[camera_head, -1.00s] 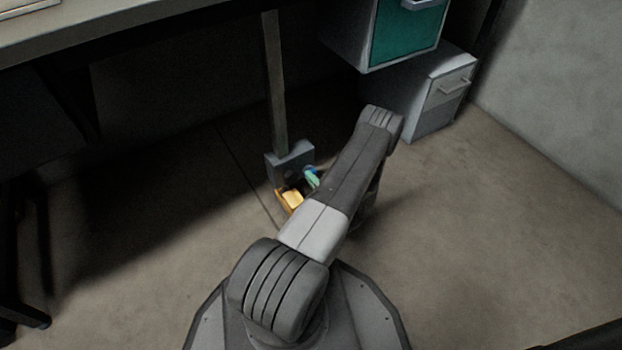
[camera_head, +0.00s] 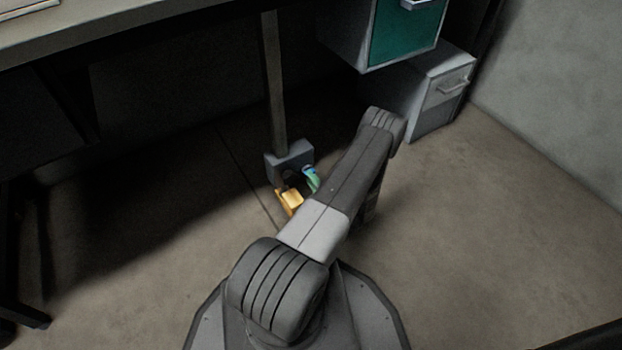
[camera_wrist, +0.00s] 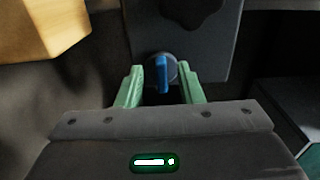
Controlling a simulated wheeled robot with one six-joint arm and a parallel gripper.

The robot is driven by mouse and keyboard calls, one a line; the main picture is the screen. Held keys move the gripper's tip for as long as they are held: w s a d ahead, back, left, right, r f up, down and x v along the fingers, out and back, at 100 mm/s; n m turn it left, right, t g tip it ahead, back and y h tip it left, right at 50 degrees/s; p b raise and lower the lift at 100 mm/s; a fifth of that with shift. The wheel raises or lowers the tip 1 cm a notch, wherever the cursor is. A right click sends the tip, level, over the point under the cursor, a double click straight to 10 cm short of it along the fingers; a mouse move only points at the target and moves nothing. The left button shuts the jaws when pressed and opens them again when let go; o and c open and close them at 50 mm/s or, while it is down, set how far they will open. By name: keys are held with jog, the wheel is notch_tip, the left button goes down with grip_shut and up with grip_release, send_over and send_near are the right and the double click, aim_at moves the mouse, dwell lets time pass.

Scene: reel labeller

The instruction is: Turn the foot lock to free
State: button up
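The foot lock is a grey block (camera_head: 279,162) at the bottom of the table leg. In the wrist view, its grey face (camera_wrist: 200,50) carries a small blue lever (camera_wrist: 162,75) on a round grey hub, standing upright in the picture. My gripper (camera_wrist: 160,72) is open, with one green finger on each side of the lever and a gap on both sides. I cannot tell how far the fingertips reach past the lever. In the head view my arm hides most of my gripper; a green finger (camera_head: 313,183) shows beside the block.
A yellow part (camera_head: 291,200) sits low at the block, and a yellow block (camera_wrist: 40,25) fills the wrist view's upper left. A dark lobed knob (camera_wrist: 197,8) is above the lever. A drawer cabinet (camera_head: 430,100) stands to the right. Floor at right is clear.

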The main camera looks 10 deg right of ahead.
jog(key=p+v, duration=0.3)
jog(key=v, duration=1)
jog(key=b+x, duration=0.3)
jog(key=x, duration=1.1)
jog(key=shift+b, duration=0.3)
